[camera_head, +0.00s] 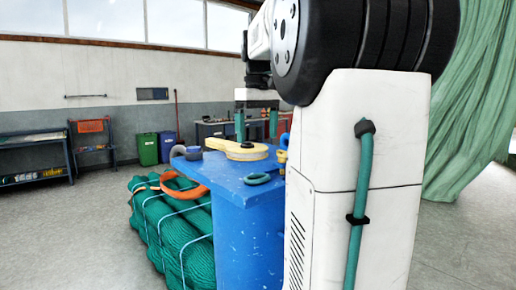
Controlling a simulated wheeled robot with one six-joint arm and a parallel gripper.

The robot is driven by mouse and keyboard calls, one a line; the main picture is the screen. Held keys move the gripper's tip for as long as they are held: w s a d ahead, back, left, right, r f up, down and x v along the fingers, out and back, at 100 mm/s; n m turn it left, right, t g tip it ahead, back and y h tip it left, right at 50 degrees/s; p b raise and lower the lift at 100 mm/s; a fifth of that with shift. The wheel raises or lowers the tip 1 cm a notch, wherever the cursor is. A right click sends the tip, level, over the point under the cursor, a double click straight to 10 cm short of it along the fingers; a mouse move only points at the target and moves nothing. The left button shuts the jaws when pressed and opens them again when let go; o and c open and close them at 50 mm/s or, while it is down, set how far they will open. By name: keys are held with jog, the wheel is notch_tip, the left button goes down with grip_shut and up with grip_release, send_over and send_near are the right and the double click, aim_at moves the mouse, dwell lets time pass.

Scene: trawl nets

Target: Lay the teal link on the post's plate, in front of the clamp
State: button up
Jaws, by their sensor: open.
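The teal link (257,179), a small flat ring, lies on the near part of the blue post's plate (222,178). My gripper (257,136) has two teal fingers spread apart with nothing seen between them. In the picture it shows above and beyond the link, over a yellow piece (224,147) with a rounded, wider end. I cannot tell whether this yellow piece is the clamp. My own arm hides the right part of the plate.
A grey shackle (180,151) and a dark blue round piece (193,153) are at the plate's left edge. A small yellow piece (282,155) shows at right.

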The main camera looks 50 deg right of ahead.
jog(key=s+a+f+n, duration=0.1)
jog(key=a+f, duration=0.2)
jog(key=a, duration=0.6)
jog(key=s+a+f, duration=0.1)
jog(key=a+f, duration=0.3)
jog(key=a, duration=0.4)
jog(key=s+a+f+n+t, duration=0.1)
jog(key=s+a+f, duration=0.9)
jog(key=a+f, duration=0.3)
jog(key=shift+s+a+f+n, duration=0.15)
jog(key=shift+s+f+n, duration=0.15)
jog(key=shift+f, duration=0.55)
